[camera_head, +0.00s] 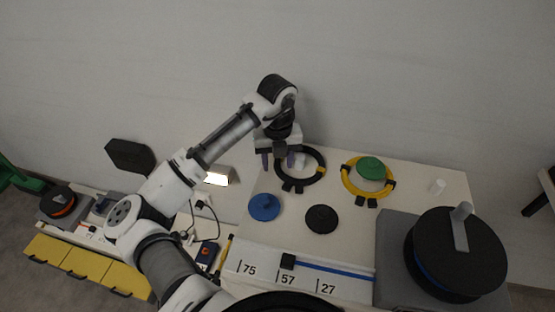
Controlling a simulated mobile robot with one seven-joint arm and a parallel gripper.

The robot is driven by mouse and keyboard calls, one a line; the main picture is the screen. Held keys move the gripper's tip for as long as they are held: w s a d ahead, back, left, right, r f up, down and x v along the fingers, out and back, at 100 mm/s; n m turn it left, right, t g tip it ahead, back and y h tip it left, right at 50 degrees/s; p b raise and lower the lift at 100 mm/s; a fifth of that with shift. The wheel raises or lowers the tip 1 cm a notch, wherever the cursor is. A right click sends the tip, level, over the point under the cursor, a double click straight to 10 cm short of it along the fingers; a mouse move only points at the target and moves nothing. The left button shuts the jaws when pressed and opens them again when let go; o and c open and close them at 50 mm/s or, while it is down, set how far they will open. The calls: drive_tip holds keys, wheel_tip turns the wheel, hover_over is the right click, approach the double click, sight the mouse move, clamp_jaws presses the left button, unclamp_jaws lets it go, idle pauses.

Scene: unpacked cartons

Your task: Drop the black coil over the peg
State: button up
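The black coil (321,166) lies on the table as a ring with dark clips at its front edge. My gripper (278,162) points down at the coil's left side. Its two fingers stand apart, one left of the coil's rim and one over or inside the ring; contact cannot be told. A small white piece (300,160) shows inside the ring, partly behind the gripper; I cannot tell whether it is a peg. A short white upright peg (438,187) stands bare at the table's right side.
A blue disc (264,207) and a black disc (321,219) lie in front. A large black reel (455,255) stands front right, beside a numbered strip (300,275). The table between the yellow coil and the white peg is clear.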

wheel_tip(320, 180, up, 14)
idle(0.6)
